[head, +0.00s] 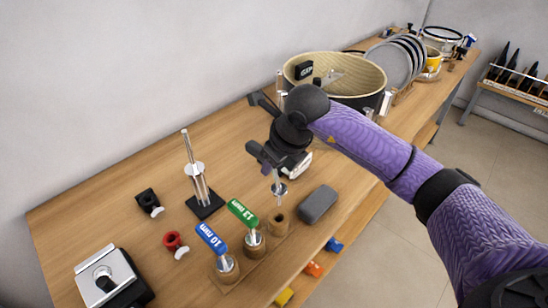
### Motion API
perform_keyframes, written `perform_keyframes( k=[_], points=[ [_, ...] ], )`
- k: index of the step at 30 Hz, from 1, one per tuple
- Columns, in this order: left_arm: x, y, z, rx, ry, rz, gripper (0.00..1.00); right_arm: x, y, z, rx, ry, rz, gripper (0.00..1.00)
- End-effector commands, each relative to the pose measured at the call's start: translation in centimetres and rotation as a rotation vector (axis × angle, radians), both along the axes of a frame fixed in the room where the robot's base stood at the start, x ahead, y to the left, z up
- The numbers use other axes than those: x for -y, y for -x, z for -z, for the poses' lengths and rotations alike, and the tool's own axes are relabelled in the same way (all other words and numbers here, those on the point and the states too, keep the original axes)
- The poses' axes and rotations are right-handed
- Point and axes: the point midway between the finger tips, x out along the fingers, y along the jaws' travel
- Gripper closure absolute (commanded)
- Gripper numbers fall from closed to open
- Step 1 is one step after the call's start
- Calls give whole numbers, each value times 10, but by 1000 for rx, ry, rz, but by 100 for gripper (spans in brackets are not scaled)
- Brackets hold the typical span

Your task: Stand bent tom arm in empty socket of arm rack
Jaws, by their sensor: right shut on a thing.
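My right gripper (268,158) is shut on the bent tom arm (280,189), whose thin metal rod hangs down with a shiny collar on it. The rod's lower end is just above or at the mouth of a round wooden socket (279,224) of the arm rack; I cannot tell whether it has entered. The rack (238,276) is a wooden strip near the table's front edge. Its other sockets hold a green-handled piece marked 13 mm (242,213) and a blue-handled piece marked 10 mm (211,238). My fingers hide the held end. My left gripper is not in view.
A dark grey case (318,204) lies just right of the socket. A metal rod stand (204,206) rises behind the rack. Black (147,200) and red (173,241) clamps and a metal-topped block (110,280) lie left. A large drum (334,75) stands behind my gripper.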

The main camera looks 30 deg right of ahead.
Motion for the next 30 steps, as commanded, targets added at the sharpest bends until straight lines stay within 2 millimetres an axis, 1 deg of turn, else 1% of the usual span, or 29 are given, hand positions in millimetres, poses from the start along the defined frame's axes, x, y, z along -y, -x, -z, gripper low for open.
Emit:
perform_keyframes(
  k=[3,8,21,30],
  points=[
    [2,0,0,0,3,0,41,1,0,-1,1,1,0,100],
    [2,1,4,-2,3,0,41,0,0,4,0,0,1,100],
    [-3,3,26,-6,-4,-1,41,0,0,34,-1,0,1,100],
    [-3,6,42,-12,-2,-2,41,0,0,55,-1,0,2,100]
  ],
)
